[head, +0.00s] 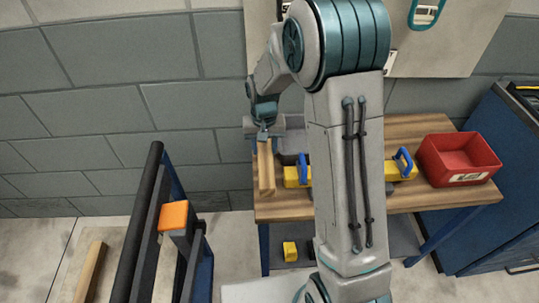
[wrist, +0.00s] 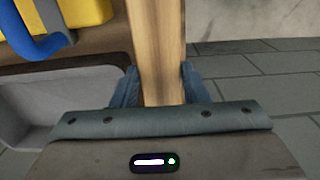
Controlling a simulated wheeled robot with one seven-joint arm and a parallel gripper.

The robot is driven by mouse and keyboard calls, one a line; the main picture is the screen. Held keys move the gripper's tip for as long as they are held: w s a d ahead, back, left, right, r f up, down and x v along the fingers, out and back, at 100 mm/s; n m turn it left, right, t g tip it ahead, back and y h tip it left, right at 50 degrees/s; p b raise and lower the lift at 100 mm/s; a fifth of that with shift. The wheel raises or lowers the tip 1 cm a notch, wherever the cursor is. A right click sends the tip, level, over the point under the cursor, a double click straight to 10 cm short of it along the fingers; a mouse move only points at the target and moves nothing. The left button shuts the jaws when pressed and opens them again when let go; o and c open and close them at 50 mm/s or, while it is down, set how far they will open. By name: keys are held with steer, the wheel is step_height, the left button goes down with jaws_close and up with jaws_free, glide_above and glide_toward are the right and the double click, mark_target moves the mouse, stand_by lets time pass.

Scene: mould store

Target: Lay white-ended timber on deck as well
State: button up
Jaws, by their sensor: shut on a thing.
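My gripper (head: 263,136) is shut on a pale timber (head: 266,170) above the left part of the wooden bench. The timber points down from the jaws in the head view. In the wrist view the timber (wrist: 157,45) runs up between the blue-grey fingers (wrist: 155,92). I cannot make out a white end on it; the part inside the jaws is hidden. Another timber (head: 90,272) lies at the lower left, on a pale flat surface beside a dark rail; I cannot tell whether this is the deck.
The bench (head: 440,196) holds yellow blocks with blue handles (head: 297,176) and a red bin (head: 460,158). A black rail (head: 138,225) and an orange-topped post (head: 174,216) stand at the left. A blue cabinet (head: 490,180) is at the right. Floor shows between bench and rail.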

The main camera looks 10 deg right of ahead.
mark_target(265, 150)
steer(key=shift+f, duration=2.15)
steer(key=shift+f, duration=0.25)
steer(key=o, duration=0.9)
steer(key=shift+r, duration=0.1)
